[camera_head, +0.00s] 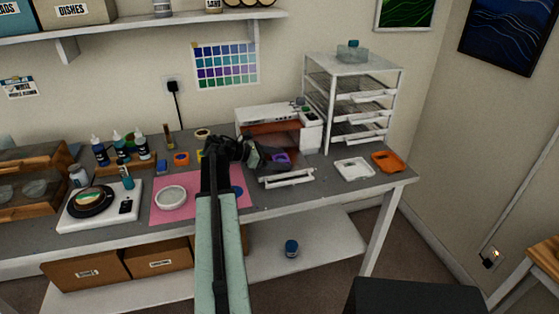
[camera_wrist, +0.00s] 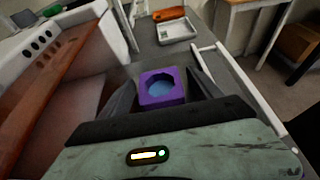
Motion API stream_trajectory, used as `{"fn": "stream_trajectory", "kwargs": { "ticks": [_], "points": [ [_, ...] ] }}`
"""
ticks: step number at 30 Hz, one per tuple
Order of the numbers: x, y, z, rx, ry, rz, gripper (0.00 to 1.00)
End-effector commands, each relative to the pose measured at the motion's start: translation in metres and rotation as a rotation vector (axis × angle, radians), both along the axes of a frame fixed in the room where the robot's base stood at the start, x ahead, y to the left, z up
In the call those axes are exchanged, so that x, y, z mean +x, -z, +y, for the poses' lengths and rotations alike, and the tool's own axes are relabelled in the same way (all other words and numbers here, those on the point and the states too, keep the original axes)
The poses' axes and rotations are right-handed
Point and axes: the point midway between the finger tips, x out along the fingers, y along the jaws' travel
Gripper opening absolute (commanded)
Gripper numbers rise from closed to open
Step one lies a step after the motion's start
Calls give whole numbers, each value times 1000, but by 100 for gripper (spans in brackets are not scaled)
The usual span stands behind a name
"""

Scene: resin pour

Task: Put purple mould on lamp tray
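The purple mould (camera_wrist: 161,88) is a small square block with a round hollow holding something blue. In the wrist view it sits between the two fingertips of my gripper (camera_wrist: 162,82), which appear to touch its sides. In the head view the mould (camera_head: 281,159) shows at the end of my gripper (camera_head: 274,158), in front of the lamp (camera_head: 268,116), a white box with an orange window. The lamp tray's white front bar (camera_head: 287,179) lies just in front of the mould. The mould is over the tray area; I cannot tell if it touches the tray.
A white dish (camera_head: 354,168) and an orange tray (camera_head: 388,162) lie to the right. A white drawer rack (camera_head: 352,100) stands behind them. A pink mat (camera_head: 170,212) with a white bowl (camera_head: 171,197), a scale (camera_head: 100,206) and bottles (camera_head: 120,147) are to the left.

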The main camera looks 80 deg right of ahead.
Motion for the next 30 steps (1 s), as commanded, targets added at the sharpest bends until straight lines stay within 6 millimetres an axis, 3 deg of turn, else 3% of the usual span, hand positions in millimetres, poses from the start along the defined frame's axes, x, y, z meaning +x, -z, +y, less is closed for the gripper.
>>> {"fn": "stream_trajectory", "kwargs": {
  "ticks": [8, 21, 30],
  "points": [
    [2, -7, 1, 0, -1, 0, 74],
    [85, -46, 38, 0, -2, 0, 74],
    [101, -49, 47, 0, 0, 0, 74]
  ]
}}
